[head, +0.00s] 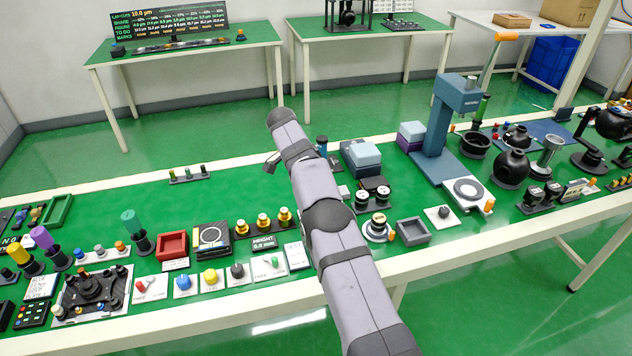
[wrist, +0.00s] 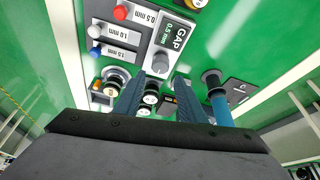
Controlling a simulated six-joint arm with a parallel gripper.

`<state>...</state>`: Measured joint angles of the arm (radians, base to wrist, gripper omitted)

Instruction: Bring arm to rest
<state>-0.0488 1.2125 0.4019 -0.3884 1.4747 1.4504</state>
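My arm (head: 335,235) reaches from the bottom of the head view up over the green workbench (head: 240,190). Its gripper end is mostly hidden behind the arm in the head view; a small grey part shows beside the wrist. In the wrist view my gripper (wrist: 159,84) has its two dark blue fingers apart. No object is visibly held between them. Small black-and-white round parts (wrist: 150,97) show beyond the gap between the fingers. I cannot tell the exact height of the fingertips over the bench.
A blue column instrument (head: 452,115) stands right of my arm. A red tray (head: 172,246), brass knobs (head: 264,222) and a black stage (head: 90,290) sit left. The wrist view shows a GAP panel (wrist: 172,40) and a blue cylinder (wrist: 221,108). Bare green bench lies left of the wrist.

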